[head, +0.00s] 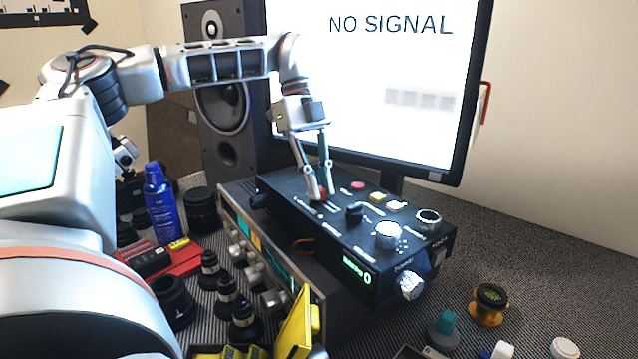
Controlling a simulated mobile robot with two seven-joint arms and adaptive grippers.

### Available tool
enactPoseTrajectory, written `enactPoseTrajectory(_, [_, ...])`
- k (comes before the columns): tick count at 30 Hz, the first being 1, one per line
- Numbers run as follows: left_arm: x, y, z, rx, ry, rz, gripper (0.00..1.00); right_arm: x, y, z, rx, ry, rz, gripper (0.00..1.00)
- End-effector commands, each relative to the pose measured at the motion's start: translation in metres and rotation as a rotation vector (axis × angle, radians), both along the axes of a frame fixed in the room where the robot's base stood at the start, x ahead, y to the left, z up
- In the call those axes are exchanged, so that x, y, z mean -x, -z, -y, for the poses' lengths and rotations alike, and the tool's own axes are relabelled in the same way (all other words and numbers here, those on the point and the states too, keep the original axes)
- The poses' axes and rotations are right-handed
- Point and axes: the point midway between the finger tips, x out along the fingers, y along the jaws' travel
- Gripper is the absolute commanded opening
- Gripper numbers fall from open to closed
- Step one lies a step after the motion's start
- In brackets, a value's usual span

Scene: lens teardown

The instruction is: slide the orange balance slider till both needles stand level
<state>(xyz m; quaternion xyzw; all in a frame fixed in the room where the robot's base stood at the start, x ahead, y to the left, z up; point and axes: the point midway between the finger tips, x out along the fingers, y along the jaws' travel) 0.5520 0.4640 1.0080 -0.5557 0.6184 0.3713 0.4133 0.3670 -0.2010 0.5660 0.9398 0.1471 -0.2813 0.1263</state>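My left gripper (319,193) reaches down onto the top of a black control box (345,222). Its fingertips are at a small red part (319,196) on that box, one finger on each side; whether they press on it cannot be told. Under the box stands a silver-fronted receiver (235,222) with lit windows and several knobs. A small orange-brown piece (303,245) shows at its upper edge; I cannot tell if it is the balance slider. No needles can be made out. My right gripper is not in view.
A monitor (400,130) reading NO SIGNAL and a speaker (218,152) stand behind. A blue spray can (163,210), a red box (180,258) and several black lens parts (243,318) crowd the left. Small caps and jars (488,303) lie at front right.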

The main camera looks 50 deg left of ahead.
Motion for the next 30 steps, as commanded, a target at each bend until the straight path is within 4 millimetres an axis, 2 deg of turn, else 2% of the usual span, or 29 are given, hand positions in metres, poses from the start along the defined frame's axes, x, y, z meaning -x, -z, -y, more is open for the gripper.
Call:
enactPoseTrajectory(11, [-0.001, 0.0, -0.012, 0.0, -0.001, 0.0, 0.0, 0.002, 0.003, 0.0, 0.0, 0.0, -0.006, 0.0])
enactPoseTrajectory(20, [-0.001, -0.001, -0.012, 0.0, -0.001, 0.001, 0.0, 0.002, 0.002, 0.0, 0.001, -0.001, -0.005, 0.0])
enactPoseTrajectory(21, [-0.001, -0.001, -0.012, 0.0, -0.001, 0.001, 0.24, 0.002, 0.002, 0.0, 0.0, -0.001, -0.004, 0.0])
enactPoseTrajectory(22, [-0.001, -0.001, -0.012, 0.0, -0.001, 0.001, 0.31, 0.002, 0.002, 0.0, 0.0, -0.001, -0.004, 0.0])
enactPoseTrajectory(30, [-0.001, 0.0, -0.012, 0.0, 0.0, 0.001, 0.31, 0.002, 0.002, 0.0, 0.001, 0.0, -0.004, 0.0])
